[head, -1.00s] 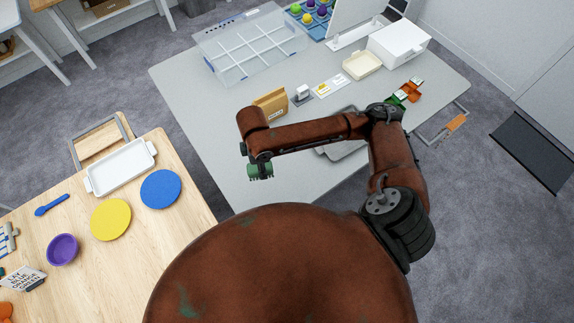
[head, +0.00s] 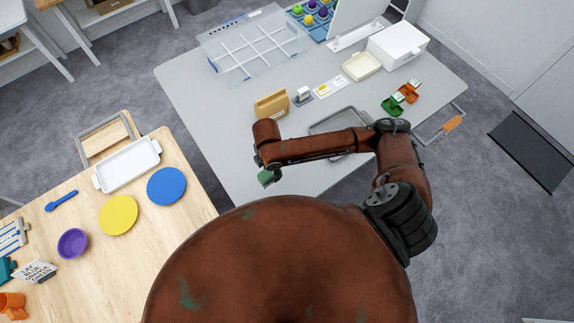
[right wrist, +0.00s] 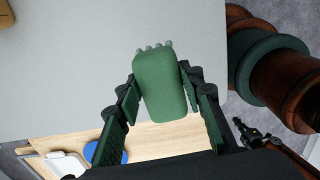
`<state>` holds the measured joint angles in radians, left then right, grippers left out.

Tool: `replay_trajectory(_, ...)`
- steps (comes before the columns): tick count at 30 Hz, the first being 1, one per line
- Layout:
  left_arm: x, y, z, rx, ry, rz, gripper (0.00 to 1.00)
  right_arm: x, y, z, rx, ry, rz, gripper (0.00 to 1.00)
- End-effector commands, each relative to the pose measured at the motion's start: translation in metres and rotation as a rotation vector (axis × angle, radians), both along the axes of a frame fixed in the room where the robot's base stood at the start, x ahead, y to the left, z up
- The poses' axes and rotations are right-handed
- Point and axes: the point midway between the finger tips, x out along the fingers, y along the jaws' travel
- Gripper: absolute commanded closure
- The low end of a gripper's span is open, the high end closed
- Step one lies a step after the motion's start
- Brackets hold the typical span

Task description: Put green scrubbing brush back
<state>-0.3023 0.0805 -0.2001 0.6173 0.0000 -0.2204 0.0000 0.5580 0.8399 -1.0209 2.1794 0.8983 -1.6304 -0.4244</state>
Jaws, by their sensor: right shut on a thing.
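My right gripper (head: 262,168) is shut on the green scrubbing brush (head: 268,178), which is held over the near left part of the grey table (head: 215,130). In the right wrist view, the brush (right wrist: 160,85) sits between the two dark fingers of the gripper (right wrist: 160,98), with pale bristle tips at its far end. A green holder (head: 393,105) and an orange holder (head: 410,93) stand side by side near the table's right edge.
A grey metal tray (head: 340,120) lies partly behind my right forearm. A tan box (head: 272,104), cream tray (head: 361,66) and white box (head: 397,46) stand farther back. The wooden table (head: 90,270) at left holds plates, a purple bowl and a white tray.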

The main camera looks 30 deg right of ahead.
Motion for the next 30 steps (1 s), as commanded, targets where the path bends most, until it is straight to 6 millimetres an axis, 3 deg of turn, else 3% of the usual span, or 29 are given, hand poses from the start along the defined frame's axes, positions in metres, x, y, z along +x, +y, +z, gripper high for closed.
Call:
replay_trajectory(1,0.0,0.0,0.006,0.0,0.0,0.0,1.0,0.004,-0.014,-0.004,-0.004,0.002,-0.007,0.95)
replay_trajectory(6,0.001,-0.001,0.015,-0.001,-0.002,0.0,1.0,0.019,-0.049,-0.023,-0.002,0.002,-0.005,0.95)
replay_trajectory(12,0.003,-0.002,0.02,-0.002,-0.005,0.0,1.0,0.029,-0.071,-0.056,0.0,0.0,-0.002,0.95)
replay_trajectory(21,0.006,-0.002,0.025,-0.002,-0.008,0.0,1.0,0.035,-0.089,-0.079,-0.001,0.001,-0.003,0.95)
replay_trajectory(30,0.006,-0.002,0.038,-0.002,-0.008,0.0,1.0,0.036,-0.088,-0.105,0.0,-0.001,0.001,0.95)
